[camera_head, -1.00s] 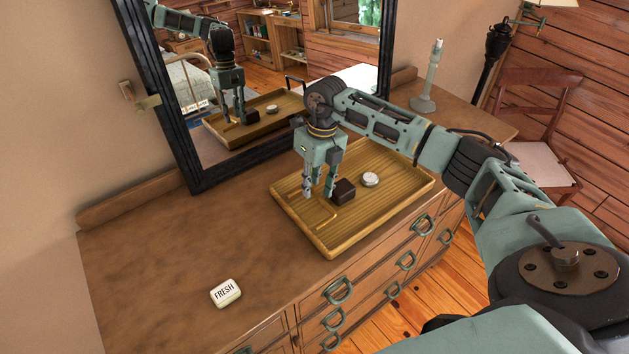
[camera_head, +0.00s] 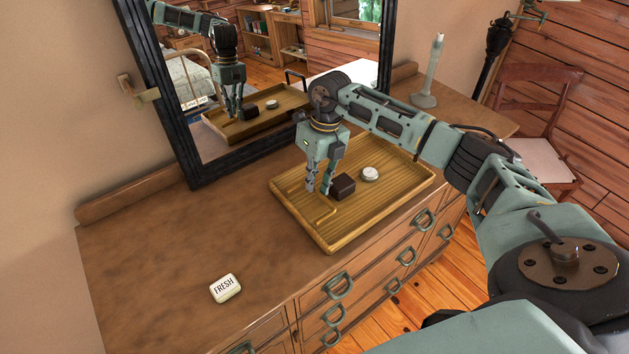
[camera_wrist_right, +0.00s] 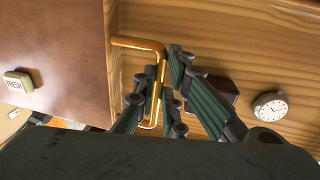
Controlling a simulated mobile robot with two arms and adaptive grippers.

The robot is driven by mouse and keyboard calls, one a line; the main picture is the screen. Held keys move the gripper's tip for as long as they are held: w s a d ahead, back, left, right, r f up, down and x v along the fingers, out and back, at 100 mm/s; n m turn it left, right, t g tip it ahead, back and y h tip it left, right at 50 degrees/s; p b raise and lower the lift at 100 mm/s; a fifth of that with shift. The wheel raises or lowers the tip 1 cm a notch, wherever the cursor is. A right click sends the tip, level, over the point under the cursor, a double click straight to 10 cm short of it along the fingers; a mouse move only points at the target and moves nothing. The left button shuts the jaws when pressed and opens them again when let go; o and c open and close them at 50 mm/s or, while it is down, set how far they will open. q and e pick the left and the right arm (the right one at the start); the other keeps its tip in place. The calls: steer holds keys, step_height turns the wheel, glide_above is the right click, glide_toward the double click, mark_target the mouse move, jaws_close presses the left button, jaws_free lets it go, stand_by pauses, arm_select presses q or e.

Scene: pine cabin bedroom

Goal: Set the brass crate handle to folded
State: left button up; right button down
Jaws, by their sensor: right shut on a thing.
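The brass crate handle (camera_wrist_right: 138,43) is a thin gold U-shaped bar in the right wrist view. In the head view it shows small (camera_head: 326,215) at the left end of the shallow wooden crate (camera_head: 405,196), partly hidden by my gripper. My right gripper (camera_head: 318,190) points down over that end. In the right wrist view its fingers (camera_wrist_right: 166,88) close around the long bar of the handle. I cannot tell the handle's exact tilt. My left gripper is in neither view.
A dark brown block (camera_head: 343,186) sits close beside my right fingers in the crate. A round white clock-like disc (camera_head: 370,174) lies farther right. A white "FRESH" bar (camera_head: 225,288) lies on the dresser (camera_head: 170,255). A mirror (camera_head: 270,60) stands behind. The dresser's left part is mostly clear.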

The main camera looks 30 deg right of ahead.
steer(key=shift+d+f+y, duration=0.1)
steer(key=shift+f+y, duration=0.1)
steer(key=shift+y, duration=0.1)
steer(key=c, duration=1.9)
jaws_free()
steer(key=v, duration=1.2)
